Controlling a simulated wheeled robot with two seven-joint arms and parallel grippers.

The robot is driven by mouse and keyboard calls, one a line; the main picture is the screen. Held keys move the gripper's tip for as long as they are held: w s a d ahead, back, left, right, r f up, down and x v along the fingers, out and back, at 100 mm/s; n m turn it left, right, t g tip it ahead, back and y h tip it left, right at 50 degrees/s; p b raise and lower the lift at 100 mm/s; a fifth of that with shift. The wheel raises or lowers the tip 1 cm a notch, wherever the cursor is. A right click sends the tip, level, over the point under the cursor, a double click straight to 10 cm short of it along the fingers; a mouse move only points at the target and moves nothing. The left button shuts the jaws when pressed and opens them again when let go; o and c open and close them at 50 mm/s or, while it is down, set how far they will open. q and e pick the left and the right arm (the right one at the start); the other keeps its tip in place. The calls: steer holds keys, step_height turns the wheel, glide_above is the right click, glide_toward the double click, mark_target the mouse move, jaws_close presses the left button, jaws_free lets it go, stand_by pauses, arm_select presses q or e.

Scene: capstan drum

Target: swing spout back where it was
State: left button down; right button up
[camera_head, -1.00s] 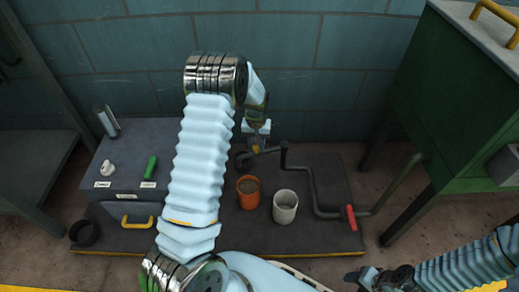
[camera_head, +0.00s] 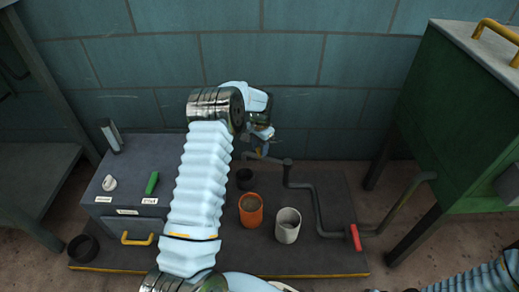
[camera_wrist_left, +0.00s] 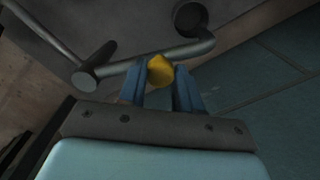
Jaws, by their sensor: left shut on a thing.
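The spout (camera_head: 272,160) is a grey pipe arm reaching left from the top of an upright pipe at the back of the dark platform. Its yellow knob (camera_wrist_left: 160,70) sits between the blue fingers of my left gripper (camera_wrist_left: 161,88), which is shut on it. In the head view my left gripper (camera_head: 262,147) is at the spout near the wall, partly hidden by my own wrist. A dark cup (camera_head: 245,179) stands just in front of the spout's free end; its opening also shows in the wrist view (camera_wrist_left: 190,18). My right gripper is out of view.
An orange cup (camera_head: 251,210) and a white cup (camera_head: 288,226) stand in front of the spout. A grey box (camera_head: 130,175) with a green lever (camera_head: 152,183) is at left.

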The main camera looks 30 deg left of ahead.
arm_select(q)
steer(key=shift+w+a, duration=0.1)
stand_by(0.3)
steer(key=c, duration=0.8)
jaws_free()
step_height(320, 180, up, 14)
steer(key=shift+f+p, duration=0.1)
steer(key=shift+p, duration=0.95)
